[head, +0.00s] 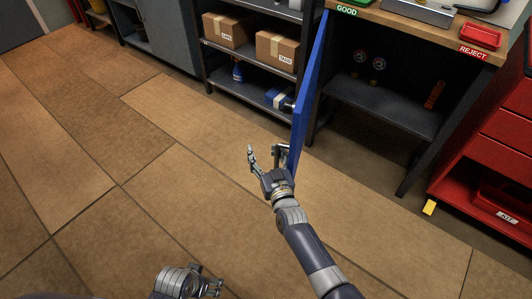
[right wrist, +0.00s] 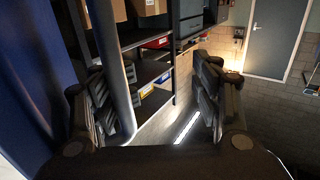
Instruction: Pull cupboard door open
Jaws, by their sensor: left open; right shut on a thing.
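The blue cupboard door (head: 312,75) stands swung out from the workbench, seen nearly edge-on in the head view. The open cupboard (head: 385,105) shows a dark shelf inside. My right gripper (head: 266,160) is at the door's near edge, low down. In the right wrist view the blue door (right wrist: 35,70) fills the left side, and a grey upright handle bar (right wrist: 112,60) passes between the fingers (right wrist: 155,110), close to the left one. My right gripper is shut on this handle. My left gripper (head: 215,286) is open and empty at the bottom of the head view, over the floor.
A shelf rack with cardboard boxes (head: 277,48) stands left of the door. A red drawer cabinet (head: 490,140) is at the right. The bench top (head: 400,22) holds a red tray (head: 480,36). A yellow block (head: 429,207) lies near the cabinet. The tiled floor at left is clear.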

